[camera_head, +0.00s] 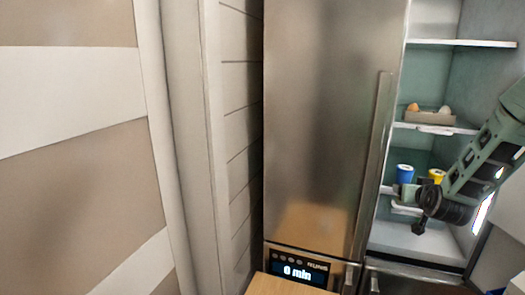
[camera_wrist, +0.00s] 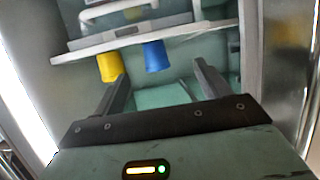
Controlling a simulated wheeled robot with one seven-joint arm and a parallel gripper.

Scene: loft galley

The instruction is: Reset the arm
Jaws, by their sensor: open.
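My gripper (camera_head: 402,193) reaches into an open fridge from the right in the head view. In the wrist view my gripper (camera_wrist: 161,72) has its two fingers spread apart with nothing held between them. A blue cup (camera_head: 404,172) and a yellow cup (camera_head: 437,175) stand on a fridge shelf behind the gripper, their lower parts partly hidden by it. The wrist view is turned upside down; there the yellow cup (camera_wrist: 110,67) and the blue cup (camera_wrist: 155,56) lie beyond the fingertips, apart from them.
A carton with eggs (camera_head: 428,117) sits on the shelf above the cups. The fridge door's steel front (camera_head: 320,110) with its long handle stands left of the opening. An oven display (camera_head: 298,270) and a wooden top (camera_head: 285,286) are below. The top shelf (camera_head: 470,43) is bare.

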